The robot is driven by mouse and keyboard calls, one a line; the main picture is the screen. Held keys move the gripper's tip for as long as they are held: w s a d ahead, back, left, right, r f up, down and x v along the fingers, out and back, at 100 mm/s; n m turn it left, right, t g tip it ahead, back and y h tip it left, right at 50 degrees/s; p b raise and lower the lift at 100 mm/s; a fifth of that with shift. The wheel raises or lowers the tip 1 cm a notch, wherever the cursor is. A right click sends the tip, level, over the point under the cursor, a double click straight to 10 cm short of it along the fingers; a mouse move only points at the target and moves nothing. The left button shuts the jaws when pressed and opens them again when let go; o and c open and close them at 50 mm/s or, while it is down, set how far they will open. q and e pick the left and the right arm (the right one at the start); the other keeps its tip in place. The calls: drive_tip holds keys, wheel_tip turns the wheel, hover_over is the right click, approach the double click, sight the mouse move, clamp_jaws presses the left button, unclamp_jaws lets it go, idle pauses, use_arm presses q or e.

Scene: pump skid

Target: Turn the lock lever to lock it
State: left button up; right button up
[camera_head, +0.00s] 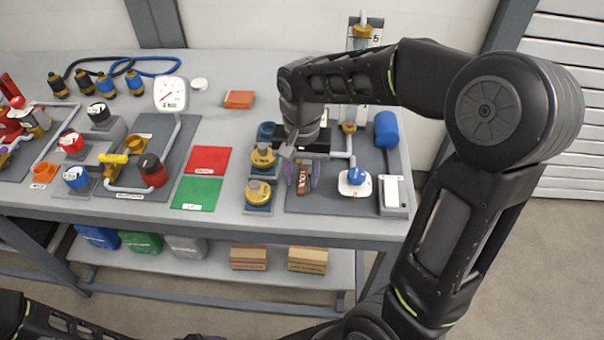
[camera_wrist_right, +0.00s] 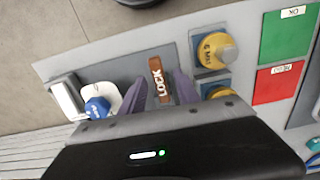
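The lock lever (camera_head: 303,180) is a brown bar marked LOCK on a grey plate at the right of the bench. It also shows in the right wrist view (camera_wrist_right: 159,78), upright in the picture there. My right gripper (camera_head: 302,177) points down over it, with one purple finger on each side of the lever. In the wrist view the right gripper's fingers (camera_wrist_right: 159,92) stand apart with visible gaps beside the lever, so it is open. The lever's lower end in the wrist view is hidden by the gripper body. My left gripper is out of view.
Yellow knobs (camera_head: 258,192) stand close to the left of the lever. A blue knob on a white base (camera_head: 355,178) and a white switch block (camera_head: 394,191) are to its right. Red (camera_head: 209,159) and green (camera_head: 196,193) mats lie further left. A blue cylinder (camera_head: 387,129) stands behind.

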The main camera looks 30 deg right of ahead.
sight(302, 180)
wheel_tip(302, 180, up, 8)
drive_tip(key=shift+f, duration=0.1)
idle(0.6)
idle(0.4)
